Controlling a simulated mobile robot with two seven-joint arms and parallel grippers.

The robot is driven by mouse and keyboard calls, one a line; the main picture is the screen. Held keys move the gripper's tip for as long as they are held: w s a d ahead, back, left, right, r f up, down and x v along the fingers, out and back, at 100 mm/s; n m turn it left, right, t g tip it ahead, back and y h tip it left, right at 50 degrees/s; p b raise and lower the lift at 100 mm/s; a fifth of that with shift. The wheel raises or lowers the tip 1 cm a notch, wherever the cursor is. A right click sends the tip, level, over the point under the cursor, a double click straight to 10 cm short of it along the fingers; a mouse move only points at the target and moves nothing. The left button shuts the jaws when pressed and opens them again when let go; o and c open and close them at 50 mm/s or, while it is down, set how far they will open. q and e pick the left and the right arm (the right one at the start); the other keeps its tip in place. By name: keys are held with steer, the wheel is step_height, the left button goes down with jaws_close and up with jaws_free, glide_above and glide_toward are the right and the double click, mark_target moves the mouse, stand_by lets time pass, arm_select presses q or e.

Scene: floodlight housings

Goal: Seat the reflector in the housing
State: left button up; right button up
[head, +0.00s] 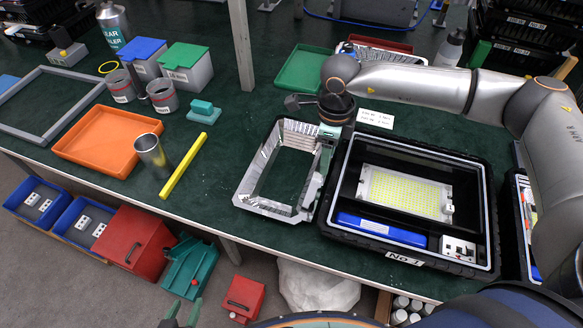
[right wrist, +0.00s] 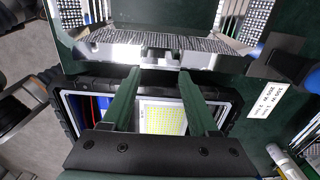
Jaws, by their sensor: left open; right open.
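The reflector (head: 248,187), a silver faceted open frame, lies on the green table left of the housing. The housing (head: 335,222) is a black case marked No 1, open at the top, holding a yellow-dotted LED panel (head: 405,192), a blue block (head: 382,229) and a small terminal unit (head: 458,248). My right gripper (head: 316,178) is over the reflector's right side, beside the housing. In the right wrist view its green fingers (right wrist: 160,72) are apart, with the reflector's rim (right wrist: 110,50) just beyond the tips; contact is unclear. My left gripper (head: 183,312) is open and empty at the bottom edge.
A tall post (head: 241,45) stands behind the reflector. An orange tray (head: 95,145), a metal cup (head: 152,152), a yellow bar (head: 184,165) and a teal block (head: 203,111) lie to the left. A green tray (head: 300,70) is behind. A white label card (head: 375,119) lies behind the housing.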

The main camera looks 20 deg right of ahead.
steer(key=shift+f+b, duration=0.7)
steer(key=shift+f, duration=0.25)
steer(key=shift+r, duration=0.15)
stand_by(0.3)
steer(key=shift+c, duration=0.4)
jaws_close()
stand_by(0.4)
stand_by(0.7)
steer(key=shift+o, duration=0.4)
jaws_free()
